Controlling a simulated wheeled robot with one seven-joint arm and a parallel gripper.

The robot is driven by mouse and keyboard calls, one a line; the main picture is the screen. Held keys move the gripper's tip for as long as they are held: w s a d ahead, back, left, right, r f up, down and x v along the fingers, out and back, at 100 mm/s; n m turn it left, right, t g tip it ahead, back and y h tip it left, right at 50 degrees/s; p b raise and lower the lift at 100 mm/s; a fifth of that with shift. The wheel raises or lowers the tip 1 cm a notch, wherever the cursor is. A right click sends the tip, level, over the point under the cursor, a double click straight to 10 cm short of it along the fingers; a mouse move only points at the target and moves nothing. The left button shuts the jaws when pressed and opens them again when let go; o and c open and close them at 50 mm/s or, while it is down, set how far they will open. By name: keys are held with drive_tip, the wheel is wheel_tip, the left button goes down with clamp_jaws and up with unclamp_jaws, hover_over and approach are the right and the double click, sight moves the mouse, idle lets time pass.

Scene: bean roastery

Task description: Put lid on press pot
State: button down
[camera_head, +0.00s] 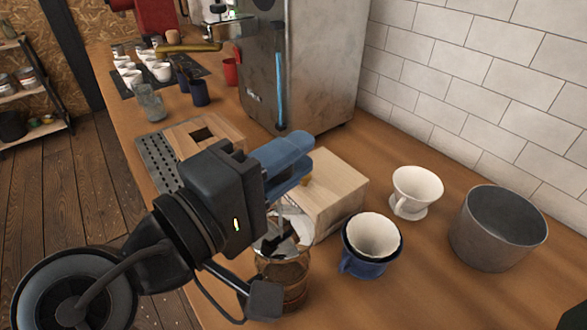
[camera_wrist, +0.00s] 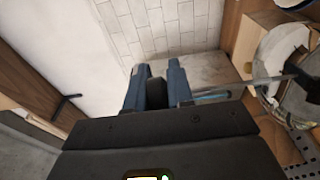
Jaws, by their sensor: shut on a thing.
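My gripper (camera_head: 293,167) has blue fingers and is shut on the black knob (camera_wrist: 155,93) of the press pot lid. In the wrist view a thin metal rod runs right from the fingers to the round, shiny lid (camera_wrist: 270,80). In the head view the lid (camera_head: 298,222) hangs below my fingers, at the top of the press pot. The glass press pot (camera_head: 292,272) stands on the counter with brown contents, partly hidden by my gripper. I cannot tell whether the lid touches or sits on the rim.
A wooden box (camera_head: 330,195) stands close behind the pot. A blue cup with a white dripper (camera_head: 375,237), a white dripper (camera_head: 415,190) and a metal canister (camera_head: 497,232) stand to the right. A steel machine (camera_head: 300,70) and several cups (camera_head: 160,72) are further back.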

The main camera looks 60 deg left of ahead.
drive_tip(key=shift+f+b, duration=1.5)
drive_tip(key=shift+f, duration=1.2)
idle(1.6)
drive_tip(key=c, duration=0.9)
unclamp_jaws()
drive_tip(key=b+v, duration=0.1)
drive_tip(key=v, duration=0.7)
